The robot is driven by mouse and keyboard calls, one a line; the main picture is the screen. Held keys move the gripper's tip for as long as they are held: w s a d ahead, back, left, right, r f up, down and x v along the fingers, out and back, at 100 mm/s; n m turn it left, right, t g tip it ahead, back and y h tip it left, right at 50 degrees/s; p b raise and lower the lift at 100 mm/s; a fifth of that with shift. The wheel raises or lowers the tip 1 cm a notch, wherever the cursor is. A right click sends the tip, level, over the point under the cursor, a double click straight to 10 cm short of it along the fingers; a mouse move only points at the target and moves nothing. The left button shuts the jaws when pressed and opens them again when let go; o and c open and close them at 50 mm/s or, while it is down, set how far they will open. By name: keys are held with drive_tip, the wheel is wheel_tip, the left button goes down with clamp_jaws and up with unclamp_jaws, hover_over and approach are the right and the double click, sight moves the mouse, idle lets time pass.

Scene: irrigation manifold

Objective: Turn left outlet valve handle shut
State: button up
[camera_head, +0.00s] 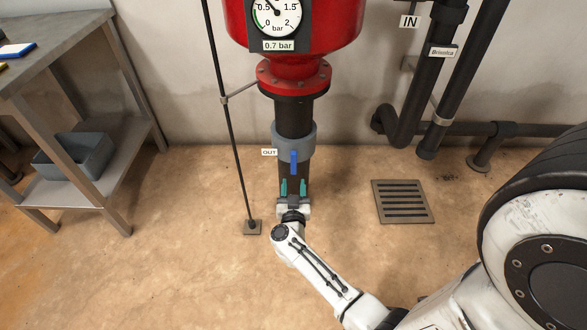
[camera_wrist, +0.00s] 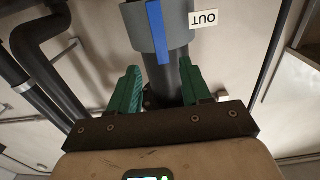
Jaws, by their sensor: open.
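The outlet valve has a grey round body (camera_head: 309,137) on the black vertical pipe below the red tank. Its blue handle (camera_head: 294,161) hangs down, roughly in line with the pipe. An OUT label (camera_head: 269,153) is beside it on the left. My gripper (camera_head: 293,183) is open and empty just below the handle, its two green fingers pointing up. In the wrist view, the blue handle (camera_wrist: 157,32) and the grey valve body (camera_wrist: 184,18) lie beyond the fingertips of my gripper (camera_wrist: 160,70). The handle appears apart from both fingers, though depth is hard to judge.
The red tank (camera_head: 292,25) with a gauge (camera_head: 275,16) reading low is above. A thin dark rod (camera_head: 232,130) stands to the left. A workbench (camera_head: 60,48) with a grey bin (camera_head: 73,156) is at far left. A floor drain grate (camera_head: 403,201) lies right.

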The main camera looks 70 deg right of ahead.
sight(294, 162)
drive_tip(key=b+x, duration=0.3)
drive_tip(key=x, duration=0.5)
drive_tip(key=shift+w+d, duration=0.15)
drive_tip(key=shift+d, duration=0.1)
drive_tip(key=shift+w+d+r+b, duration=0.1)
drive_tip(key=shift+w+d+b, duration=0.2)
drive_tip(key=shift+d, duration=0.3)
clamp_jaws()
